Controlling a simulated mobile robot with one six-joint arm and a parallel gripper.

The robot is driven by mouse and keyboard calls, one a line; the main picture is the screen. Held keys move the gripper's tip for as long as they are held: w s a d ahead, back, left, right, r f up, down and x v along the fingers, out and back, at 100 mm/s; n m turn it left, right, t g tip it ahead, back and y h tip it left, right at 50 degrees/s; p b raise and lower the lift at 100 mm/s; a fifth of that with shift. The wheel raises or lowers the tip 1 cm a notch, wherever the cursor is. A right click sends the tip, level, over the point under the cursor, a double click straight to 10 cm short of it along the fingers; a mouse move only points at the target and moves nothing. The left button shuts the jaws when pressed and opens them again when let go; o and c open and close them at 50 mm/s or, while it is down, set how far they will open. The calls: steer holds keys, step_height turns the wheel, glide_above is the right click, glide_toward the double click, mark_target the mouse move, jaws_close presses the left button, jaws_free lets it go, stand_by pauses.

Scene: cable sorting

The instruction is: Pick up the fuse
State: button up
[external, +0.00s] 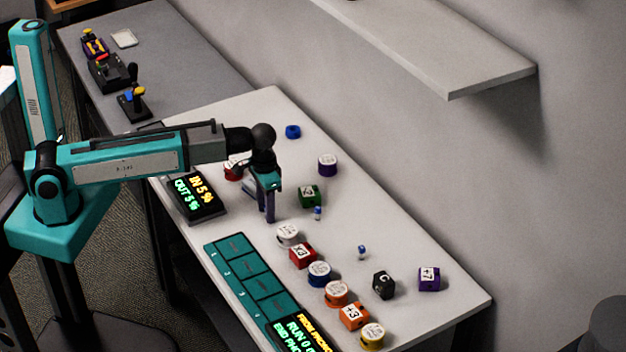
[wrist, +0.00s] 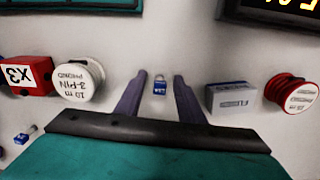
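A small blue-and-white fuse (wrist: 160,86) with a label shows in the wrist view between the two purple fingers of my gripper (wrist: 160,78), near their tips. The fingers are apart, with gaps on both sides of the fuse. In the external view my gripper (external: 269,220) points down over the table, and I cannot make out this fuse there. A grey box marked FUSES (wrist: 232,98) is right of the fingers. Other small blue-and-white pieces like it stand toward the wall in the external view, one near (external: 318,213) and one farther right (external: 362,252).
A white spool (wrist: 78,82) and a red X3 cube (wrist: 28,76) are left of the fingers in the wrist view; a red spool (wrist: 291,92) is right. Several spools and cubes line the teal panel (external: 250,270). A green cube (external: 310,195) stands nearby.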

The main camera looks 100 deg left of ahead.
jaws_close()
steer(key=shift+r, duration=0.1)
steer(key=shift+r+b, duration=1.25)
steer(key=shift+r, duration=3.65)
